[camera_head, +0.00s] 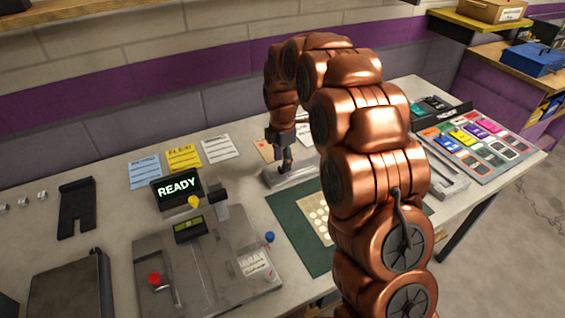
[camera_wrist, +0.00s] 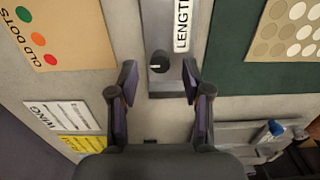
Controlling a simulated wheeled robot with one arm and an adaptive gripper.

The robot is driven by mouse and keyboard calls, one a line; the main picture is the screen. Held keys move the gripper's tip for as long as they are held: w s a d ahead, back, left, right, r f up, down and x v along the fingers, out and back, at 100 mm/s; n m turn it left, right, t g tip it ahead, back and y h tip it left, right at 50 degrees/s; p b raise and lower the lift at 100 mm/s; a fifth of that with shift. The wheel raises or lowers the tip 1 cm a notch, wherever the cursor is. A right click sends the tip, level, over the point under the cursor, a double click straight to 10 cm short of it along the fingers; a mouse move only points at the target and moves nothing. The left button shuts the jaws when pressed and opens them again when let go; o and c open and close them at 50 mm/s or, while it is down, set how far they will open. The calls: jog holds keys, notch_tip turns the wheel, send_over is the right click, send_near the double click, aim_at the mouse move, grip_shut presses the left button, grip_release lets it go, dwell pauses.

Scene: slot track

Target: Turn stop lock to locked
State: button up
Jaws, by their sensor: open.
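A round black knob (camera_wrist: 159,62) with a small white mark sits near the end of a grey metal track (camera_wrist: 162,88) in the wrist view, beside a white "LENGTH" label (camera_wrist: 182,27). I take this knob to be the stop lock; no locked or unlocked wording is readable. My gripper (camera_wrist: 160,75) is open, with one finger on each side of the track's end and the knob between and slightly beyond them, not visibly touched. In the head view my gripper (camera_head: 279,166) points down over the track (camera_head: 292,177), and the knob cannot be made out there.
A dark green mat (camera_head: 285,217) with a dotted tan card (camera_head: 314,220) lies right of the track. A grey machine (camera_head: 215,265) with a "READY" screen (camera_head: 177,186) stands to the front left. Paper notes (camera_head: 183,158) lie behind it. A tray of coloured cards (camera_head: 470,145) is at right.

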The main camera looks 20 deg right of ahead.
jog(key=shift+f, duration=1.3)
jog(key=shift+c, duration=0.2)
grip_shut()
